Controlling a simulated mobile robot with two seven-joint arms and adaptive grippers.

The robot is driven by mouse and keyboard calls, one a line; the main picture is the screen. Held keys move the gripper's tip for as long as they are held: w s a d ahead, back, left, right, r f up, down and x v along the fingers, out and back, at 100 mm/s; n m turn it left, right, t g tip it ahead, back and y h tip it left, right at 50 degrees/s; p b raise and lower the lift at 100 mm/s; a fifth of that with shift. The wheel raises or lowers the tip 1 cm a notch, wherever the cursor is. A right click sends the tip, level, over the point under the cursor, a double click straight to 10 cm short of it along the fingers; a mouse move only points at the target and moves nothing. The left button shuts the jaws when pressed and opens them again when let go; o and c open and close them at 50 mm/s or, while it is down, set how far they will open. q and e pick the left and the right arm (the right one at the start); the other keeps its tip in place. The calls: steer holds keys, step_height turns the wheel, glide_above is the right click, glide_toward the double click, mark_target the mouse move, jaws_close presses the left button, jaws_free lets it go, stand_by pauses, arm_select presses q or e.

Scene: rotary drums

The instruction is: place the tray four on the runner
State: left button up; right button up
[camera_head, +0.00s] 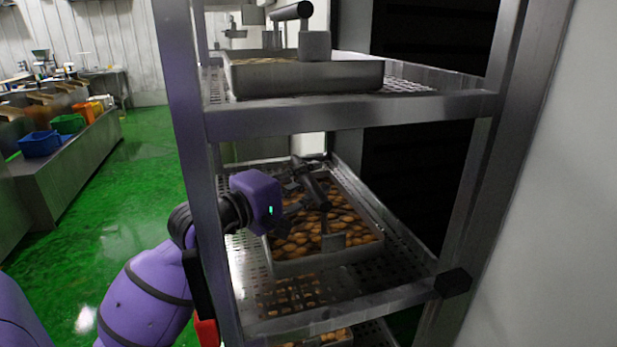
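A metal tray (330,258) filled with brown, nut-like pieces sits on the middle perforated shelf (405,262) of a metal rack. A dark bar handle (318,196) stands above the tray. My purple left arm comes in from the left, past the rack's front post. My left gripper (294,200) is at the handle, above the tray's contents. Its dark fingers blend with the handle, so I cannot tell whether they are closed on it. No label shows which tray is tray four, and I cannot make out a runner. My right gripper is not in view.
Another tray (305,78) with a handle sits on the upper shelf (350,118), and part of a lower tray (320,339) shows below. The rack post (185,110) stands close to my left arm. Green floor (130,210) is open at left, beside a bench with colored bins (40,144).

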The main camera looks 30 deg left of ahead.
arm_select(q)
steer(key=shift+o, duration=0.5)
steer(key=b+v, duration=0.2)
steer(key=v, duration=1)
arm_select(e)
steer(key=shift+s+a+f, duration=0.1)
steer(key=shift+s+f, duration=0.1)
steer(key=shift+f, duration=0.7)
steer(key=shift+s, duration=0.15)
